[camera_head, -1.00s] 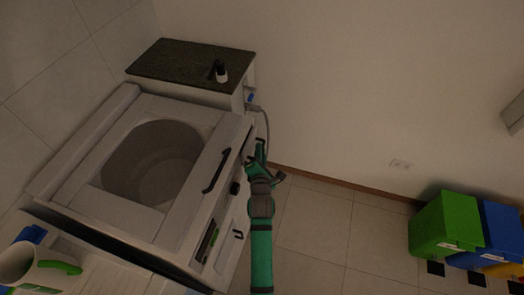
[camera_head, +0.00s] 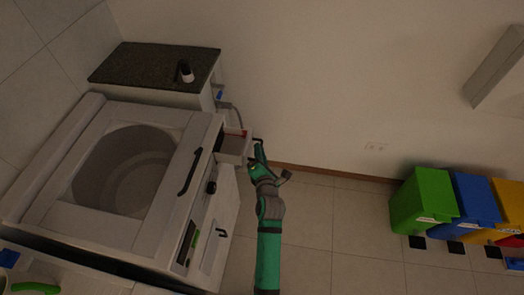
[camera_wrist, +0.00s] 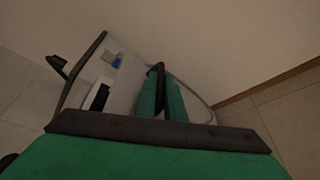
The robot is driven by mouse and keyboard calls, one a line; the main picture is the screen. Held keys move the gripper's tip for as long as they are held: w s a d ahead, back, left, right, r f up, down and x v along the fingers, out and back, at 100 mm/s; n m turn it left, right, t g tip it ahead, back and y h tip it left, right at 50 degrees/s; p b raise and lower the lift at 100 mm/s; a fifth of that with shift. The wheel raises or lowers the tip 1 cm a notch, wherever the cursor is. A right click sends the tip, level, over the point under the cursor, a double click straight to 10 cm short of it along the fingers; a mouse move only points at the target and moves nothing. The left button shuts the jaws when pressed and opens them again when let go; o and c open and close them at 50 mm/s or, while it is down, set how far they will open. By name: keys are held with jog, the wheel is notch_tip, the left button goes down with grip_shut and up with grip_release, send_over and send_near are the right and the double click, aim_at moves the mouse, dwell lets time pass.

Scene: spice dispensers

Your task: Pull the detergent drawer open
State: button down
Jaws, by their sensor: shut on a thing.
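The detergent drawer (camera_head: 235,148) sticks out from the upper front of the white washing machine (camera_head: 205,230). Its open top shows a red part inside. My gripper (camera_head: 258,146) is at the drawer's front, shut on its dark handle. In the wrist view, the green fingers (camera_wrist: 160,97) close around the dark handle (camera_wrist: 157,75). The pale drawer also shows in the wrist view (camera_wrist: 126,85), left of the fingers.
A dark-topped cabinet (camera_head: 150,68) with a small bottle (camera_head: 186,71) stands behind the machine. A grey hose (camera_head: 236,112) runs near the drawer. Green (camera_head: 423,200), blue (camera_head: 475,200) and yellow (camera_head: 508,205) bins stand at right. The floor between is clear.

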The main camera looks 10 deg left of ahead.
jog(key=shift+d, duration=0.1)
jog(key=c, duration=1.8)
grip_release()
jog(key=shift+c, duration=0.2)
jog(key=v, duration=1)
jog(key=shift+s, duration=0.35)
jog(key=shift+r, duration=0.15)
